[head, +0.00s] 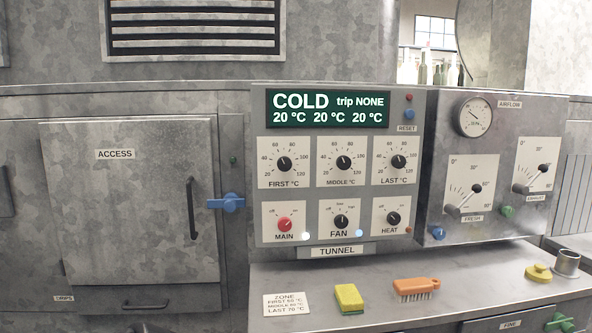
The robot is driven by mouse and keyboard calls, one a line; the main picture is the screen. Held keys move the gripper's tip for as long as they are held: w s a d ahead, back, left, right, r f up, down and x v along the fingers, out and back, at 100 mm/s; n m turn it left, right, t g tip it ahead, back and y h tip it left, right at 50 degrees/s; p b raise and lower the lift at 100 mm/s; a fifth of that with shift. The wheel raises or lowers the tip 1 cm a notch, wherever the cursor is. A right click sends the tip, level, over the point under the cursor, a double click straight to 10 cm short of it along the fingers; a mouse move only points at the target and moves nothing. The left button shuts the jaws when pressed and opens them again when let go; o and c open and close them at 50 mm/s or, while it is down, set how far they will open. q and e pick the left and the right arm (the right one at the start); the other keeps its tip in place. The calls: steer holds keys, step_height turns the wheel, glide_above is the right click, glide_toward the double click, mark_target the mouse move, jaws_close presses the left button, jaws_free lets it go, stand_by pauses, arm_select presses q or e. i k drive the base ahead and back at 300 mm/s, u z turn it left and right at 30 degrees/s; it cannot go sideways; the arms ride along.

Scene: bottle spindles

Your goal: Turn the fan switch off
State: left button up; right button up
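The fan switch (341,221) is a black rotary knob on a white plate labelled FAN. It sits in the middle of the bottom row of the tunnel panel (262,125). Small position marks are printed around the knob, and its pointer is too small to read surely. A pale blue lamp (359,233) glows at the plate's lower right. The display (327,108) reads COLD, trip NONE and 20 °C three times. Neither of my grippers is in view.
The red main knob (285,223) and the black heat knob (393,218) flank the fan switch. Three temperature dials sit above. A yellow sponge (349,299) and an orange brush (416,287) lie on the ledge below. The space before the panel is clear.

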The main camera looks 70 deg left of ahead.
mark_target(342, 221)
steer(key=u, duration=0.9)
steer(key=i, duration=0.5)
steer(key=u, duration=0.95)
